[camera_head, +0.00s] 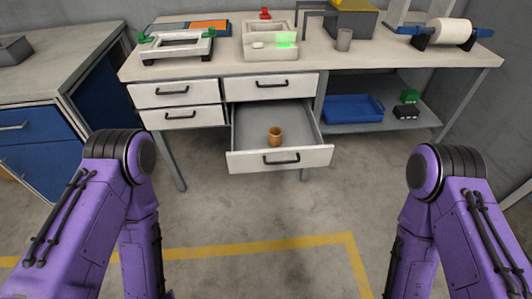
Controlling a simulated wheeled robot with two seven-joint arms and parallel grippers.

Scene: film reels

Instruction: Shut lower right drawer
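The lower right drawer (251,162) of the workbench is pulled well out toward me. It has a white front with a dark bar handle (281,159) and a grey inside. A small brown cup (275,137) stands in it. The upper right drawer (271,86) above it is shut, and so are the two left drawers (175,92). My two purple arms come in at the lower left and lower right and point downward. Both grippers are out of the frame, and nothing of mine touches the drawer.
The bench top (375,57) carries a white frame device (178,46), a machine with a green light (270,40) and a roll holder (449,32). A blue tray (352,108) lies on the shelf at right. A blue cabinet (35,128) stands at left. The floor before the drawer is clear.

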